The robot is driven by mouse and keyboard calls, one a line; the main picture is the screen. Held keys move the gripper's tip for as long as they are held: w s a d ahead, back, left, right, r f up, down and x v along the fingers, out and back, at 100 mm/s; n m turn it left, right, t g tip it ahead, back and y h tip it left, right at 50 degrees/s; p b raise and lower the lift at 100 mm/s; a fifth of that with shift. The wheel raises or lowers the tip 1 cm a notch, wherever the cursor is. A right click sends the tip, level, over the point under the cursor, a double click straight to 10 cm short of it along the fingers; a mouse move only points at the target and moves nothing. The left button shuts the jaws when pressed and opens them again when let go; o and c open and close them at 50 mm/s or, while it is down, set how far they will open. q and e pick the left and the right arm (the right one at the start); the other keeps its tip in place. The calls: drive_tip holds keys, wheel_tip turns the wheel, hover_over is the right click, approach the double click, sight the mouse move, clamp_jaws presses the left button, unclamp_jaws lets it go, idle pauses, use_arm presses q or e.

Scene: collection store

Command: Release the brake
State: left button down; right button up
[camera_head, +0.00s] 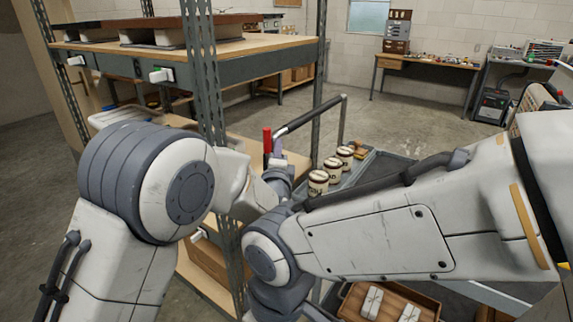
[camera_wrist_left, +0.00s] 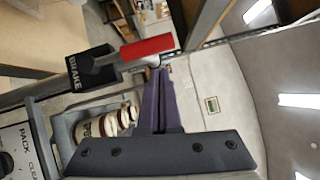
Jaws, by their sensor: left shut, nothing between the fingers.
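The brake lever has a red grip (camera_head: 267,141), upright beside the cart's handlebar in the head view. In the left wrist view the red grip (camera_wrist_left: 147,47) runs across the upper middle, joined to a dark block marked BRAKE (camera_wrist_left: 88,66). My left gripper (camera_head: 277,157) is right beside the lever. In the left wrist view its purple fingers (camera_wrist_left: 160,73) are shut and empty, with the tips close to the red grip. I cannot tell whether they touch it. My right arm crosses the head view from the right; its gripper is not in view.
Several labelled cans (camera_head: 319,182) stand on the grey cart (camera_head: 376,165) behind my arms. A wooden tray (camera_head: 425,301) with pale items sits lower down. A shelf rack (camera_head: 285,58) stands close on the left. The floor (camera_head: 410,120) beyond the cart is clear.

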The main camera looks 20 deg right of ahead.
use_arm(q)
drive_tip(key=shift+w+a+r+n+g+p, duration=0.45)
drive_tip(key=shift+w+a+n+p, duration=0.15)
drive_tip(key=shift+w+a+p, duration=0.15)
use_arm(e)
drive_tip(key=shift+r, duration=1.1)
use_arm(q)
drive_tip(key=shift+w, duration=0.1)
